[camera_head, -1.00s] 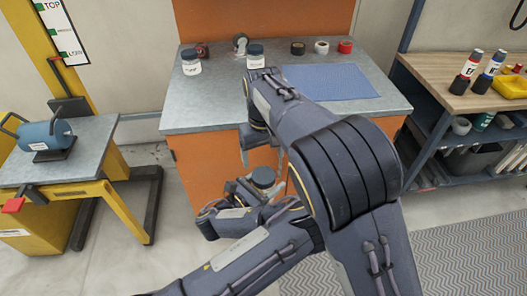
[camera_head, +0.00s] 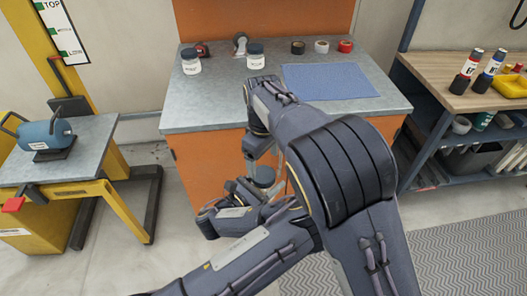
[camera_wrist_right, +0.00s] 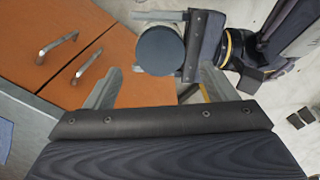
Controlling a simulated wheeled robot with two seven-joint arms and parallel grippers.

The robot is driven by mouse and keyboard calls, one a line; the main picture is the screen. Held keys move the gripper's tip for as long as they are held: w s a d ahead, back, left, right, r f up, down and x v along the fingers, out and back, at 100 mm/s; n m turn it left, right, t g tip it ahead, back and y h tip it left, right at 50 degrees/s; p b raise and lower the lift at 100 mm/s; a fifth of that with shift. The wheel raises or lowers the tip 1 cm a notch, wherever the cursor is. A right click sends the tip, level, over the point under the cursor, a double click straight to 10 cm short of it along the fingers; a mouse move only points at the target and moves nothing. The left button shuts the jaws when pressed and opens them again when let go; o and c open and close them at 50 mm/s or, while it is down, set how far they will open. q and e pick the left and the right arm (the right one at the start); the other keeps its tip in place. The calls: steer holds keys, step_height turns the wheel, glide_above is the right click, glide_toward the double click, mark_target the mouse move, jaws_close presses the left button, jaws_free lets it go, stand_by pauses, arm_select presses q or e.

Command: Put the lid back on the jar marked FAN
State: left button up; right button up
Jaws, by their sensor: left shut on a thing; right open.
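My left gripper (camera_head: 240,196) is shut on a small jar with a dark round lid (camera_head: 263,176), in front of the orange cabinet. In the right wrist view the dark lid (camera_wrist_right: 160,50) faces the camera, with a pale rim of the jar (camera_wrist_right: 157,27) behind it. The lid appears to sit on the jar; how tightly, I cannot tell. No label on it shows. My right gripper (camera_wrist_right: 160,88) is open and empty, its fingers apart near the lid and not around it. In the head view my right arm hides much of this area.
Tape rolls (camera_head: 321,47) and a blue mat (camera_head: 328,82) lie there too. A wooden-topped shelf (camera_head: 448,88) stands right.

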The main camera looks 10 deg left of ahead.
mark_target(263, 174)
steer(key=shift+f, duration=2.8)
steer(key=c, duration=1)
steer(key=m, duration=0.6)
steer(key=o, duration=1.1)
steer(key=shift+c, duration=0.2)
steer(key=shift+r, duration=0.1)
